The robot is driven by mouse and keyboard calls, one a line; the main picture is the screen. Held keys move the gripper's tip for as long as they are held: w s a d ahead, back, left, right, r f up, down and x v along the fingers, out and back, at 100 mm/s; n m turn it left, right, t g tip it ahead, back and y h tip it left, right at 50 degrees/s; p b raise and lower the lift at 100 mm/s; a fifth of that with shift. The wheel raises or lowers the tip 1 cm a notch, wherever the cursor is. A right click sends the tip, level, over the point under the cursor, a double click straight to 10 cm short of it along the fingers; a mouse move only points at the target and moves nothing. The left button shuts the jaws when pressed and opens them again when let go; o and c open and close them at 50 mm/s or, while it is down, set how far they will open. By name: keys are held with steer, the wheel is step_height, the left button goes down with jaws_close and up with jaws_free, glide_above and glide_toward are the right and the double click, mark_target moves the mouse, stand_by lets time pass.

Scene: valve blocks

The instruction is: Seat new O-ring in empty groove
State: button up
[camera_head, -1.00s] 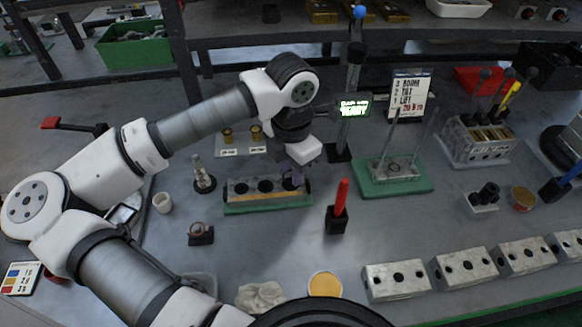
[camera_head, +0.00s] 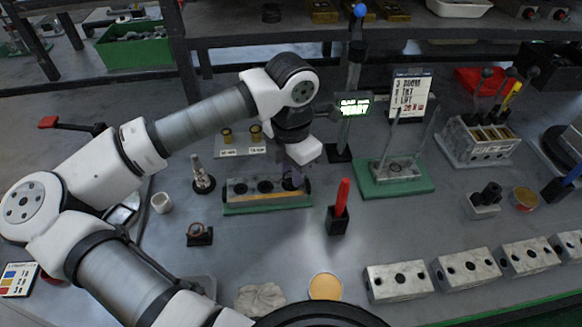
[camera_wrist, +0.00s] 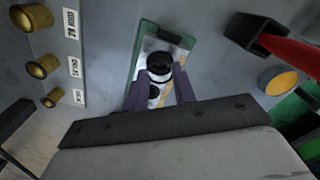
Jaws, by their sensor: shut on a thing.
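The valve block (camera_head: 266,193) lies on a green base in the middle of the bench, with several dark round bores along its top. My gripper (camera_head: 293,182) is down at the block's right end, over the bore there. In the wrist view the fingers (camera_wrist: 160,72) stand on both sides of a dark round ring shape (camera_wrist: 159,62), which looks like the O-ring. It sits at or just above the block top; whether it lies in the groove cannot be told. The fingers partly hide the block (camera_wrist: 152,102) in that view.
A red-handled tool in a black holder (camera_head: 338,220) stands right of the block. A small black stand with a brownish ring (camera_head: 199,235) is in front-left. Brass parts (camera_head: 255,133) stand behind. Several blocks (camera_head: 398,282) line the front right.

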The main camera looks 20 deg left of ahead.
steer(key=shift+f+b, duration=0.6)
steer(key=shift+b, duration=0.7)
stand_by(0.6)
steer(key=o, duration=0.8)
steer(key=shift+o, duration=0.3)
steer(key=o, duration=0.6)
steer(key=shift+r+p, duration=2.3)
steer(key=shift+r, duration=2.25)
steer(key=shift+s+f, duration=0.1)
